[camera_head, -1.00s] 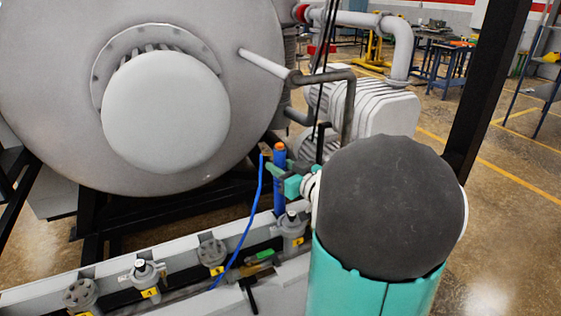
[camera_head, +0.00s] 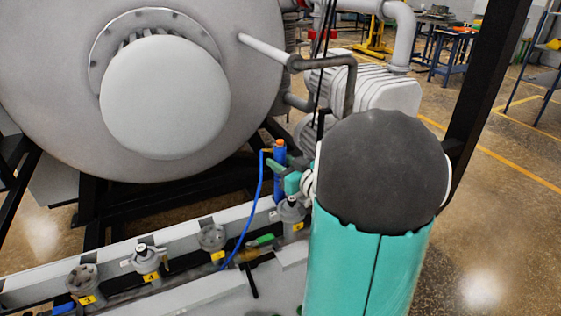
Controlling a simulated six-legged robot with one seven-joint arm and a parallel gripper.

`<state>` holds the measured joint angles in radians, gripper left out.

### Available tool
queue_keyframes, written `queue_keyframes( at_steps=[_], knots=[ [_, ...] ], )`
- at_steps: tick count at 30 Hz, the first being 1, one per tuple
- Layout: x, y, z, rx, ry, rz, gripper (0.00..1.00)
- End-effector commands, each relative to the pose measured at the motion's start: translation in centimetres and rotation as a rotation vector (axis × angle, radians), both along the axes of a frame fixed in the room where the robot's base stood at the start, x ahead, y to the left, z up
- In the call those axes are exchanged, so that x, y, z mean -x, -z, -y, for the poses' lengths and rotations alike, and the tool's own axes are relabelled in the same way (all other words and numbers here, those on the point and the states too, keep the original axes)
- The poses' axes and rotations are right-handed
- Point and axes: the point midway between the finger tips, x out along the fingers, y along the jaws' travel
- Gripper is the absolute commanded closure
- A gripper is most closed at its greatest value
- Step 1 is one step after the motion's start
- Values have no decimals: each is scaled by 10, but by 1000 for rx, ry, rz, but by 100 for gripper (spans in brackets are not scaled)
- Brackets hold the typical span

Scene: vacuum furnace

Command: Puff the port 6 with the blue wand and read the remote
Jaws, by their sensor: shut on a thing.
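The blue wand (camera_head: 279,152) stands roughly upright, with an orange-brown fitting near its top and a blue hose running down to the left. My gripper (camera_head: 278,168), teal, is shut on the wand from the right. My arm hides part of the view on that side. The port at the right end of the row (camera_head: 291,211) has a yellow tag, which I take for port 6, though its digit is too small to read surely. The wand's lower end is close to this port; whether it touches, I cannot tell. I cannot make out the remote.
A row of grey ports with yellow tags runs along a rail, including one tagged 4 (camera_head: 146,259) and another (camera_head: 211,237). A green-handled part (camera_head: 262,240) lies beside the rail. The large grey furnace vessel (camera_head: 60,90) stands behind, with a dark frame post (camera_head: 485,90) at right.

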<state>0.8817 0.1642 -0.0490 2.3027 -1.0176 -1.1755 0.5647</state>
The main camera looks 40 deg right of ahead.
Motion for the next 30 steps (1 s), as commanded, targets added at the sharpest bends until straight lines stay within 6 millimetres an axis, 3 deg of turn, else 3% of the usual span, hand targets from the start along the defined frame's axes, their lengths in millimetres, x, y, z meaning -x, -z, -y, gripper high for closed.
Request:
queue_keyframes(
  at_steps=[19,20,23,24,30],
  knots=[
    [0,4,0,1,-1,1,100],
    [0,4,0,1,-1,1,68],
    [0,4,0,1,-1,1,49],
    [0,4,0,1,-1,1,45],
    [0,5,0,0,0,-1,45]
  ],
)
